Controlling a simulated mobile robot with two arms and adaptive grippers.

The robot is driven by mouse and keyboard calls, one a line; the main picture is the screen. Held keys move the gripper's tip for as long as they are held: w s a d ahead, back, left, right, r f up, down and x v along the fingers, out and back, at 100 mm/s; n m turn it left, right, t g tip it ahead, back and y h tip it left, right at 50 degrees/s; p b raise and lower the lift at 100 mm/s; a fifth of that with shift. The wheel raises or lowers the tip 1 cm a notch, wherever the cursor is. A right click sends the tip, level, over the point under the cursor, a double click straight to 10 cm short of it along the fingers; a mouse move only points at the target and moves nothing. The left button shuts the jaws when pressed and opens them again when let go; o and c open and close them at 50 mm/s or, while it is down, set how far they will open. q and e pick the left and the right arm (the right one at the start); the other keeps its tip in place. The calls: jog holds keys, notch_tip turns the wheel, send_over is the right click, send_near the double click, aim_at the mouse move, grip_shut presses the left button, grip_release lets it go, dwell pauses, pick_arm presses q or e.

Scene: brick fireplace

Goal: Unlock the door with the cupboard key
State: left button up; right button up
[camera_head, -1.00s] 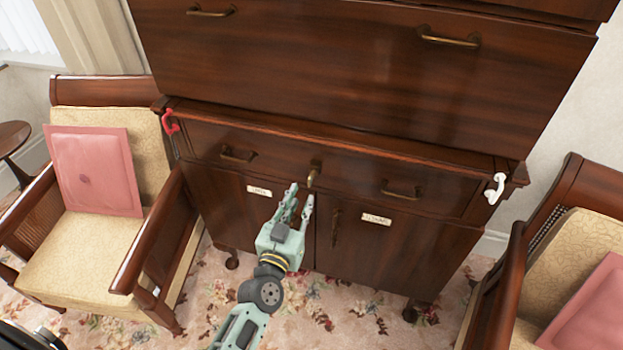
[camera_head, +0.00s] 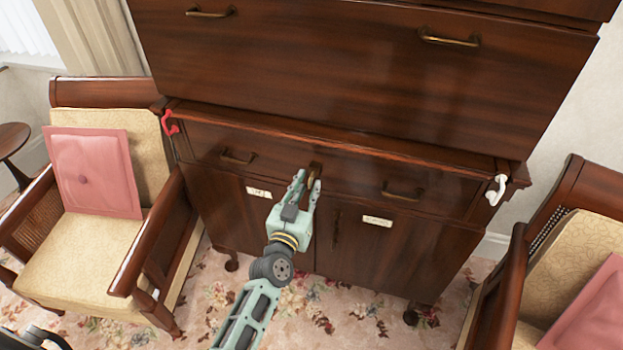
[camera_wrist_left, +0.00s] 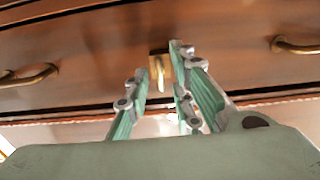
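The dark wooden cupboard (camera_head: 400,252) stands ahead with a drawer above two labelled doors. A small brass piece (camera_head: 315,169) sits at the middle of the drawer front; whether it is a key or a fixed fitting, I cannot tell. It also shows in the left wrist view (camera_wrist_left: 158,69), upright on a brass plate. My left gripper (camera_head: 308,181) is at this piece. In the left wrist view its fingers (camera_wrist_left: 160,64) are apart, one on each side of the piece, with no clear contact. A dark keyhole fitting or handle (camera_head: 336,226) is on the right door.
A red hook (camera_head: 169,123) and a white hook (camera_head: 496,190) are at the cupboard's sides. Brass drawer handles (camera_head: 238,158) (camera_head: 402,190) flank the brass piece. Cushioned armchairs stand left (camera_head: 80,250) and right (camera_head: 585,235). Carpet (camera_head: 330,315) lies clear in front.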

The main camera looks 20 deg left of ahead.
pick_arm(q)
jog(key=shift+p, duration=0.35)
jog(key=shift+c, duration=0.2)
grip_shut()
dwell(0.4)
